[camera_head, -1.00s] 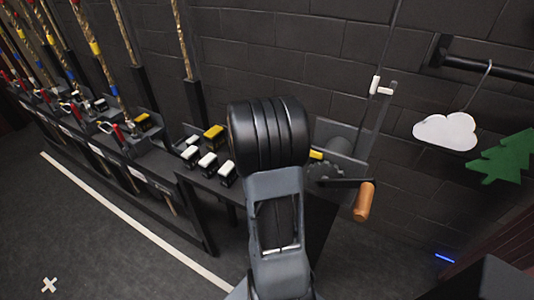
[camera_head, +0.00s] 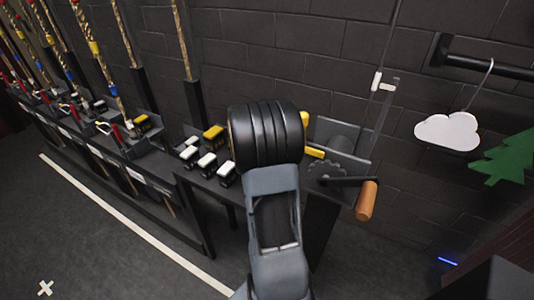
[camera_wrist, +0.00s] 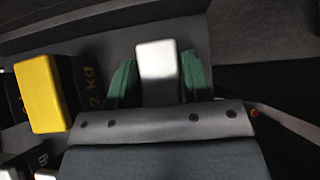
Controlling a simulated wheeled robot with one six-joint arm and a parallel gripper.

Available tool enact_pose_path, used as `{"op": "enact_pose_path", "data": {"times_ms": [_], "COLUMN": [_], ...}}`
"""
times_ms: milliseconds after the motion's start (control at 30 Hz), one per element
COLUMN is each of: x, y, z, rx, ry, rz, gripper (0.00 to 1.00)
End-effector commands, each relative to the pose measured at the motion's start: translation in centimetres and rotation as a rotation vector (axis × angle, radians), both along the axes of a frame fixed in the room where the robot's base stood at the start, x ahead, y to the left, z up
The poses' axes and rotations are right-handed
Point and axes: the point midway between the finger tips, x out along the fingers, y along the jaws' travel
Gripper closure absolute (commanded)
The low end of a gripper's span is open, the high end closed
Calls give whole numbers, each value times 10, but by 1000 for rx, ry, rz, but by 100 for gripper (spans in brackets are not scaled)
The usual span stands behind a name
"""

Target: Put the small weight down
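In the wrist view a small weight with a white top (camera_wrist: 158,72) sits between the two green fingers of my gripper (camera_wrist: 159,82). The fingers lie close against both of its sides. I cannot tell whether its underside touches a surface. A yellow-topped block marked "2 kg" (camera_wrist: 38,93) is just to the left. In the head view my gripper and the held weight are hidden behind my black arm joint. Several white-topped weights (camera_head: 207,160) and a yellow-topped one (camera_head: 213,132) stand on the dark bench to the left of my arm.
A winch with an orange-handled crank (camera_head: 367,201) is to the right of my arm, with a yellow part (camera_head: 315,152) beside it. Ropes and red-handled levers line the bench at left. A white cloud (camera_head: 447,131) and green tree (camera_head: 505,159) hang at right. The floor at left is clear.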

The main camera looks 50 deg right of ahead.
Motion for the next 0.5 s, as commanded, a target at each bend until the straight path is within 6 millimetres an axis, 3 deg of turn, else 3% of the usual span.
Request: {"op": "enact_pose_path", "data": {"times_ms": [200,500], "x": [0,0], "y": [0,0], "z": [0,5], "rx": [0,0], "ry": [0,0], "rz": [0,0], "gripper": [36,36]}}
